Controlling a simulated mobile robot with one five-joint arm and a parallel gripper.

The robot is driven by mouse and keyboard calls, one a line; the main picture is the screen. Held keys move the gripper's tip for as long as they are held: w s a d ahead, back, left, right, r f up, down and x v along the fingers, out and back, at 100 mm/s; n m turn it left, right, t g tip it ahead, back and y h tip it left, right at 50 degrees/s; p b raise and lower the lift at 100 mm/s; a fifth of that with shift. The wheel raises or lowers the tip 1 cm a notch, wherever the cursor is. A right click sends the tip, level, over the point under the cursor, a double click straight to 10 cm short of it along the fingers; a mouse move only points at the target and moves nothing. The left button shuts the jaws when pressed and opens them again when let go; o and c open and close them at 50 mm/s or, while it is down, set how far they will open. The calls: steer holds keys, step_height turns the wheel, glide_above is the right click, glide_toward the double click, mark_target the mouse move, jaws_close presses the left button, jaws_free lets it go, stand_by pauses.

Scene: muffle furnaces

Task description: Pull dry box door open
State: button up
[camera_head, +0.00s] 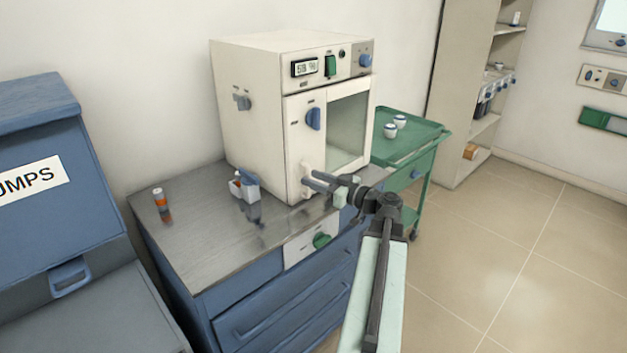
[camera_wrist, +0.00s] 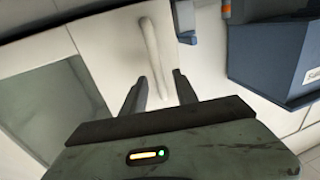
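The dry box (camera_head: 262,120) is a cream cabinet on a metal-topped counter. Its door (camera_head: 297,125), with a dark window, appears shut. A pale handle (camera_head: 307,182) sits low on the door's left side; in the wrist view it is a white bar (camera_wrist: 153,50). My gripper (camera_head: 318,182) is at the handle in the head view. In the wrist view my gripper (camera_wrist: 160,88) is open, its two dark fingers apart with the near end of the handle between them. I cannot tell whether either finger touches it.
On the counter (camera_head: 195,235) stand a small white holder with blue parts (camera_head: 244,187) and an orange-and-white vial (camera_head: 161,203). A blue cabinet (camera_head: 60,170) is at left. A green cart (camera_head: 410,145) with two small jars stands behind at right. Open floor (camera_head: 510,250) lies right.

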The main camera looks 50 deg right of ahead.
jaws_close()
stand_by(1.4)
